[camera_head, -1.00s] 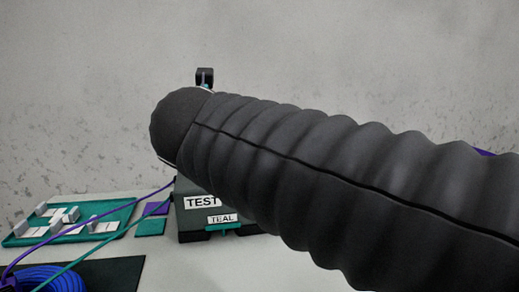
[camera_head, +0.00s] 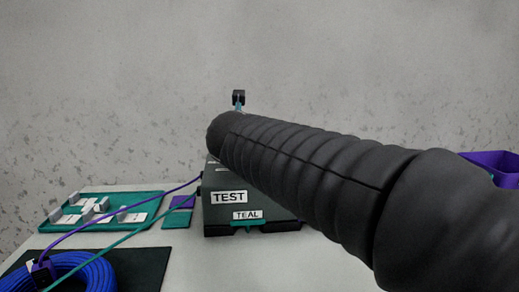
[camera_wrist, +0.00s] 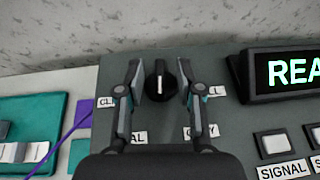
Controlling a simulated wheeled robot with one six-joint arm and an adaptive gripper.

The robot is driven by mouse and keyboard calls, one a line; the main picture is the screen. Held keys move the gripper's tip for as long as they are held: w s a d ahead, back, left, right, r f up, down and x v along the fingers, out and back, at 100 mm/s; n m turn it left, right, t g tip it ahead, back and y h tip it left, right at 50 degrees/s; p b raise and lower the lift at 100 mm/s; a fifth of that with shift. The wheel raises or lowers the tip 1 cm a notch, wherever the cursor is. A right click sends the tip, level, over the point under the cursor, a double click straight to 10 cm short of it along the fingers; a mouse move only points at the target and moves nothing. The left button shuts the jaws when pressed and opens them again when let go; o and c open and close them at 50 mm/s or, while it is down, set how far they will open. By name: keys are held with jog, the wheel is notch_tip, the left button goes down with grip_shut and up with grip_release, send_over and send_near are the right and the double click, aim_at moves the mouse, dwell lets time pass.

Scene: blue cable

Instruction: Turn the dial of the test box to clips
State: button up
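The test box (camera_head: 212,213) is a dark grey box with TEST and TEAL labels, at the middle of the table in the head view. Its top panel fills the middle of the wrist view (camera_wrist: 210,62). The black round dial (camera_wrist: 160,72) stands on this panel, its white mark pointing toward the bottom of the picture. My gripper (camera_wrist: 163,88) is open, with one finger on each side of the dial and gaps visible. In the head view my arm hides the dial.
A lit display (camera_wrist: 292,71) reading "REA" and signal buttons (camera_wrist: 272,145) are at the right. A teal tray (camera_head: 152,197) with white pieces stands left. A coiled blue cable (camera_head: 95,271) lies on a dark mat (camera_head: 150,268). Purple and teal cables run to the box.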

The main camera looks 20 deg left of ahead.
grip_shut()
jog(key=shift+m+h, duration=0.3)
jog(key=shift+s+a+m+t+h+p, duration=0.15)
jog(key=shift+m+t+h+p, duration=0.3)
jog(key=shift+m+h, duration=0.6)
jog(key=m+h+p, duration=0.1)
jog(key=m+h, duration=0.1)
jog(key=h, duration=0.1)
jog(key=shift+a+r+t+p, duration=0.1)
jog(key=shift+a+t+p, duration=0.15)
jog(key=shift+p, duration=0.1)
jog(key=shift+m+g+h, duration=0.5)
jog(key=shift+m+h, duration=1.65)
jog(key=shift+h, duration=0.1)
